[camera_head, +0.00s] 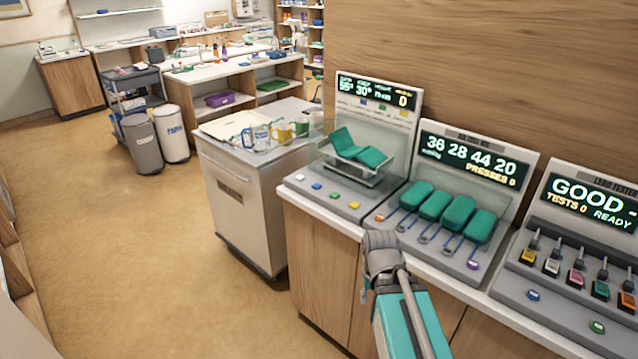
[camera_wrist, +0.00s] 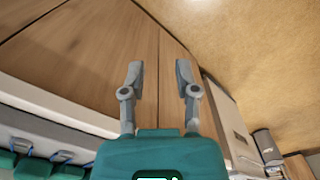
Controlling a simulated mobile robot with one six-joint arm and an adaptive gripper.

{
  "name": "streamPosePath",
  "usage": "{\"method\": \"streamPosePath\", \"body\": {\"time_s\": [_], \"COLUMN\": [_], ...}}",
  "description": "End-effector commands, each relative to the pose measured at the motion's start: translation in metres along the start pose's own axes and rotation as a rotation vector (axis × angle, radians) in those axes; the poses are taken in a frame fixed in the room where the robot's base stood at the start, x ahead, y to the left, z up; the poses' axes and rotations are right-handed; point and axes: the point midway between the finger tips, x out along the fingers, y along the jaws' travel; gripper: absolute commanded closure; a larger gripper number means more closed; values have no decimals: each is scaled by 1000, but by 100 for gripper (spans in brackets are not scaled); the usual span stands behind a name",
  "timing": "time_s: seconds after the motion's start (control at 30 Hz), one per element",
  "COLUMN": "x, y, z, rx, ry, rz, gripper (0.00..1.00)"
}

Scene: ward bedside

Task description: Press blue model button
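In the head view, a small blue button (camera_head: 317,186) sits on the front ledge of the bed-model console (camera_head: 318,199), between a white button (camera_head: 300,177) and a green button (camera_head: 335,195). A small teal model bed (camera_head: 358,152) stands behind the buttons. The console's screen reads "55°", "30°" and "0". My arm shows at the lower middle, in front of the counter and below the consoles, apart from the button. In the wrist view, my gripper (camera_wrist: 159,80) has its two grey fingers apart with nothing between them. The blue button does not show clearly there.
A console with teal pads (camera_head: 443,205) stands right of the bed model, and a lead tester (camera_head: 583,245) with its own blue button (camera_head: 533,295) farther right. A cabinet (camera_head: 238,200) with mugs stands left. The floor (camera_head: 120,260) at left is clear.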

Motion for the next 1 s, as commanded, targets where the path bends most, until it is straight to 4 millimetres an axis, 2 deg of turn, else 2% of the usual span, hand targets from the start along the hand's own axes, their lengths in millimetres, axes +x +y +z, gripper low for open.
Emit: {"method": "streamPosePath", "body": {"time_s": [0.4, 0.6, 0.63, 1.0], "x": [0, 0, 0, 0], "y": [0, 0, 0, 0], "z": [0, 0, 0, 0], "rx": [0, 0, 0, 0], "ry": [0, 0, 0, 0], "rz": [0, 0, 0, 0], "gripper": [60, 97, 100, 100]}}
